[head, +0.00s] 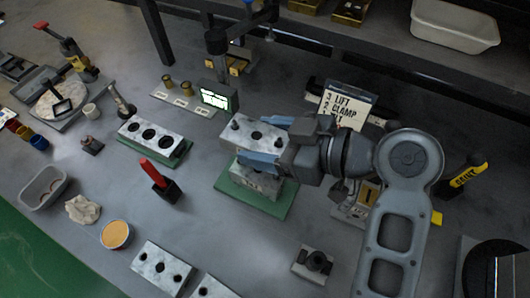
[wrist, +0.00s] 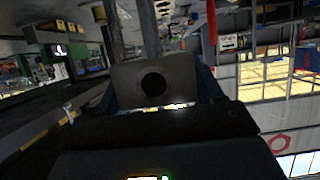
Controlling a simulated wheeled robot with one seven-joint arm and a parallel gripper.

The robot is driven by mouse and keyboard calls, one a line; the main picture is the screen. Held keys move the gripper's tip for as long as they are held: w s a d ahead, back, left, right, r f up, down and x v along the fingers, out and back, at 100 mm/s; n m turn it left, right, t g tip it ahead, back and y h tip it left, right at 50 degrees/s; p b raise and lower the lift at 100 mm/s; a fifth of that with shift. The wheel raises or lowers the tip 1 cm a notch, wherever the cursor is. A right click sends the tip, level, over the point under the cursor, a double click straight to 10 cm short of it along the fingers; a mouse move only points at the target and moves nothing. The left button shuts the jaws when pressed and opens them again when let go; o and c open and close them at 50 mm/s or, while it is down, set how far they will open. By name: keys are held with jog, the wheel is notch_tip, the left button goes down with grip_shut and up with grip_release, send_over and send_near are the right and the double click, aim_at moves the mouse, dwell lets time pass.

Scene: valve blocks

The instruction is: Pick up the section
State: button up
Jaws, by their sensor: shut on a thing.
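The section, a grey metal block with dark holes in its top (head: 252,133), is in my gripper (head: 266,142), in the head view. The blue-padded fingers are shut on two opposite sides of it. Below it another metal block (head: 255,182) stands on a green mat (head: 278,206). The gripper hides part of both, and I cannot tell whether the section touches the lower block. In the wrist view the section (wrist: 128,84) shows a face with one round dark hole, between the fingers.
A three-holed block (head: 150,134) sits on another green mat to the left. A red-handled tool (head: 154,173) stands between. A post (head: 217,62) and a small lit display (head: 219,98) are just behind, and a sign (head: 345,106) stands near my wrist.

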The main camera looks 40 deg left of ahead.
aim_at(265, 138)
notch_tip(265, 138, up, 10)
jog(key=shift+r+b, duration=0.1)
jog(key=shift+b, duration=0.3)
dwell(0.3)
